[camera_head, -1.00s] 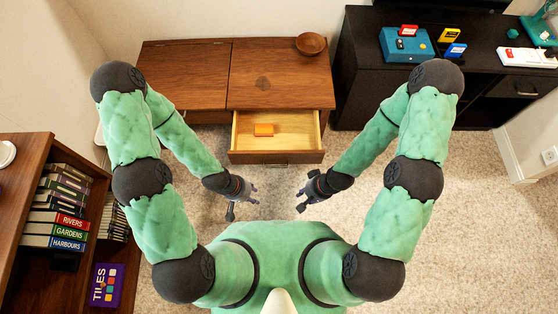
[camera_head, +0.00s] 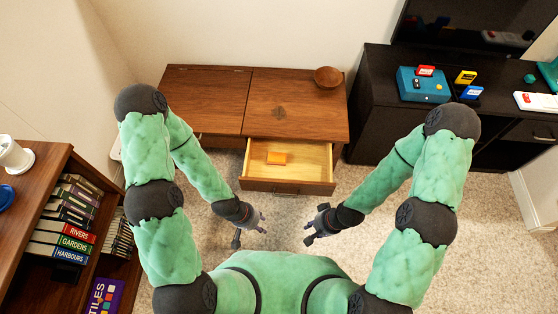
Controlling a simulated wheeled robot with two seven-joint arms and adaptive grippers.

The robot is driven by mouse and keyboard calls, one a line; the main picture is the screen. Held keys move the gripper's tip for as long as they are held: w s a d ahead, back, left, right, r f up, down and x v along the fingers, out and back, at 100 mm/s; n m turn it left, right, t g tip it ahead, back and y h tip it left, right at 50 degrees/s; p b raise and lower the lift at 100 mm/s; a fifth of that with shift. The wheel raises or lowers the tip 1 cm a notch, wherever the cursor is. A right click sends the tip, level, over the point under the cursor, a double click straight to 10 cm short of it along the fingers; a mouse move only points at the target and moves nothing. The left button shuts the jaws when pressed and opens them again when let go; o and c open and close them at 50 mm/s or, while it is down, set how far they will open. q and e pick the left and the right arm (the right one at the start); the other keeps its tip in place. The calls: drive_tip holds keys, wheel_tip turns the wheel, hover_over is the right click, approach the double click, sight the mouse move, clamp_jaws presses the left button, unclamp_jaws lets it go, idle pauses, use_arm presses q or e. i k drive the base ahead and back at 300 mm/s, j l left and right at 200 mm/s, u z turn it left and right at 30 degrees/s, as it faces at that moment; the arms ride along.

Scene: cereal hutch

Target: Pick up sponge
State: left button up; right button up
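An orange block, which looks like the sponge (camera_head: 277,157), lies in the open drawer (camera_head: 308,160) of the wooden hutch, left of the drawer's middle. My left gripper (camera_head: 250,232) is in front of the drawer at its lower left, apart from it and empty. My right gripper (camera_head: 311,232) is in front of the drawer at its lower right, also apart and empty. The fingers of both grippers look spread. Neither gripper touches the sponge.
A wooden bowl (camera_head: 328,77) stands on the hutch top (camera_head: 285,108). A dark cabinet (camera_head: 385,105) with a teal console (camera_head: 421,86) is at the right. A bookshelf (camera_head: 42,172) with books and a puzzle box is at the left. Carpet lies between me and the drawer.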

sight(274, 158)
drive_tip(key=i+j+z, duration=0.1)
drive_tip(key=z, duration=0.35)
drive_tip(key=j+z, duration=0.2)
drive_tip(key=z, duration=0.3)
drive_tip(key=i+j+z, duration=0.1)
drive_tip(key=z, duration=0.35)
drive_tip(key=j+z, duration=0.3)
drive_tip(key=z, duration=0.2)
drive_tip(key=j+z, duration=0.1)
drive_tip(key=j, duration=0.4)
drive_tip(key=k+j+z, duration=0.15)
drive_tip(key=j, duration=0.3)
drive_tip(key=k+j+z, duration=0.1)
drive_tip(key=j, duration=0.35)
